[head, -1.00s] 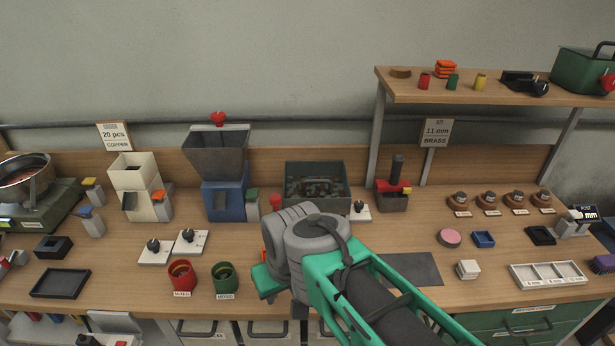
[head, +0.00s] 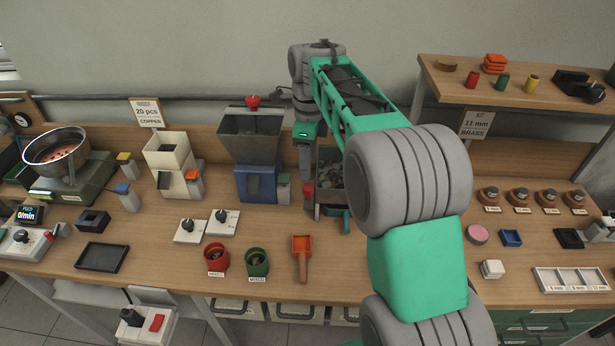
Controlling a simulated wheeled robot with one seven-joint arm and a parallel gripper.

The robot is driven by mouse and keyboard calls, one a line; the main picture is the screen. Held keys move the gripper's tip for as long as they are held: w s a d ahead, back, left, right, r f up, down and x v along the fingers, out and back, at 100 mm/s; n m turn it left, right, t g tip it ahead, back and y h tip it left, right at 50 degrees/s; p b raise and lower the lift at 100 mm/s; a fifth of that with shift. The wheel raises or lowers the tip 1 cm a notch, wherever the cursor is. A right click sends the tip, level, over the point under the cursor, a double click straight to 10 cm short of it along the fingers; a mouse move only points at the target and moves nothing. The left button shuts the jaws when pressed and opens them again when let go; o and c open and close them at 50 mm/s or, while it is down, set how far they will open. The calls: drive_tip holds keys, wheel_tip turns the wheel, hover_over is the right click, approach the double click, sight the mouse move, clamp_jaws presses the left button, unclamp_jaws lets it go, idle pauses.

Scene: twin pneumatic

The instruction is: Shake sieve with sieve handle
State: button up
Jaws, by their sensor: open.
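A grey-green box with dark and reddish bits in it (head: 329,168) stands at the back of the bench. It seems to be the sieve, and my arm hides its right part. A teal grip (head: 346,222) sticks out at its front and seems to be the sieve handle. My gripper (head: 305,176) points down at the box's left edge, above and left of the grip and close to a red knob (head: 309,190). It is open with nothing seen in it. I cannot tell whether it touches the box or the knob.
A blue machine with a grey hopper (head: 252,155) stands just left of my gripper. An orange scoop (head: 302,255), a red cup (head: 215,258) and a green cup (head: 257,264) are in front. A shelf (head: 520,92) hangs at right. My arm hides the bench's right middle.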

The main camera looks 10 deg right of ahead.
sight(308, 186)
drive_tip(key=f, duration=0.3)
drive_tip(key=f+p, duration=0.1)
drive_tip(key=f, duration=0.3)
drive_tip(key=shift+s+a+f, duration=0.1)
drive_tip(key=shift+s+f, duration=0.1)
drive_tip(key=shift+f, duration=0.05)
clamp_jaws()
idle(1.1)
